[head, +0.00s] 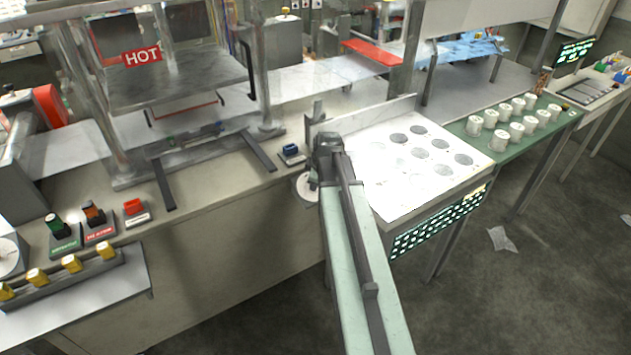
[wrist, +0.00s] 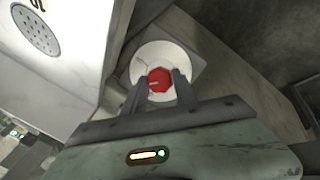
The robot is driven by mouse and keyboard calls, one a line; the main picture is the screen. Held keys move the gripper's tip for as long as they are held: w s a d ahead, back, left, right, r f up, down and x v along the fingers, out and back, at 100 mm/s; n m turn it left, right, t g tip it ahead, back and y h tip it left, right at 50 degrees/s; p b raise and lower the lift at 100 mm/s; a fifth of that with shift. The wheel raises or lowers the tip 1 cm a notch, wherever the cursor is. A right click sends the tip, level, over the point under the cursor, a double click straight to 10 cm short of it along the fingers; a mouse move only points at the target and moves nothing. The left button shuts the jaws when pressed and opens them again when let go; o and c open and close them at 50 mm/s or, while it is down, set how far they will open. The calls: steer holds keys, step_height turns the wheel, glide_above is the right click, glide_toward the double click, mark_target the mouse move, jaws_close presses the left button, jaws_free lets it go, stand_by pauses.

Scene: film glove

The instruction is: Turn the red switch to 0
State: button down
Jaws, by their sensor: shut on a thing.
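The red switch (wrist: 158,78) is a red knob on a round white dial (wrist: 178,55), seen in the wrist view between my two fingers. My gripper (wrist: 163,88) is shut on the knob, with one finger on each side of it. A short pale mark shows on the knob; the dial's figures are too small to read. In the head view the white dial (head: 304,187) shows at the front edge of the counter, just left of my arm. My gripper and arm hide the red knob there.
A white table with round recesses (head: 385,193) stands to the right. A press with a HOT sign (head: 141,57) and a red button box (head: 135,210) are on the left.

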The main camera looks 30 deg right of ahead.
steer(key=n, duration=0.4)
steer(key=shift+s+a+f+t+b, duration=0.1)
steer(key=shift+t+b, duration=0.2)
steer(key=shift+n+t, duration=0.3)
steer(key=shift+n, duration=1.9)
steer(key=c, duration=1)
jaws_free()
steer(key=p+v, duration=0.6)
steer(key=v, duration=0.1)
steer(key=shift+s+a+r, duration=0.15)
steer(key=shift+s+r, duration=0.05)
steer(key=shift+r, duration=0.15)
